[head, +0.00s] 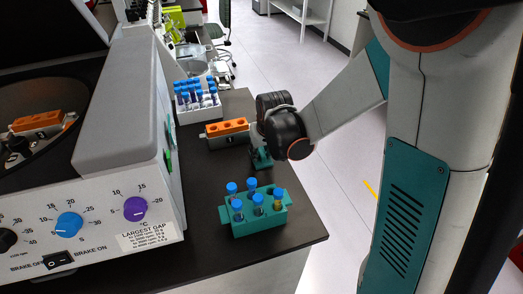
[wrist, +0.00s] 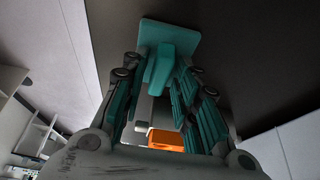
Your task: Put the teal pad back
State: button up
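The teal pad (wrist: 182,38) shows in the wrist view as a flat plate with a raised grip, lying on the dark counter. My gripper (wrist: 158,66) points down at it, with its teal-lined fingers on either side of the raised grip. A gap shows between the left finger and the grip; contact on the right side is hard to judge. In the head view the pad (head: 262,160) is a small teal shape below my gripper, mostly hidden by it, so my fingertips cannot be made out there.
An orange-topped holder (head: 227,127) lies just left of my gripper. A teal rack (head: 258,222) with several blue-capped tubes stands in front, and a white rack (head: 198,112) of tubes behind. The open centrifuge (head: 120,100) fills the left. The counter's right edge is close.

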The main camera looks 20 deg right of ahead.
dwell(0.3)
jog(key=shift+r, duration=0.25)
jog(key=p+v, duration=0.4)
jog(key=v, duration=0.8)
jog(key=s+r+t, duration=0.1)
jog(key=s+r, duration=0.3)
jog(key=s, duration=0.4)
jog(key=s+r+t, duration=0.1)
jog(key=s+r, duration=0.3)
jog(key=s, duration=0.5)
jog(key=shift+s+t, duration=0.3)
jog(key=shift+f+b, duration=0.8)
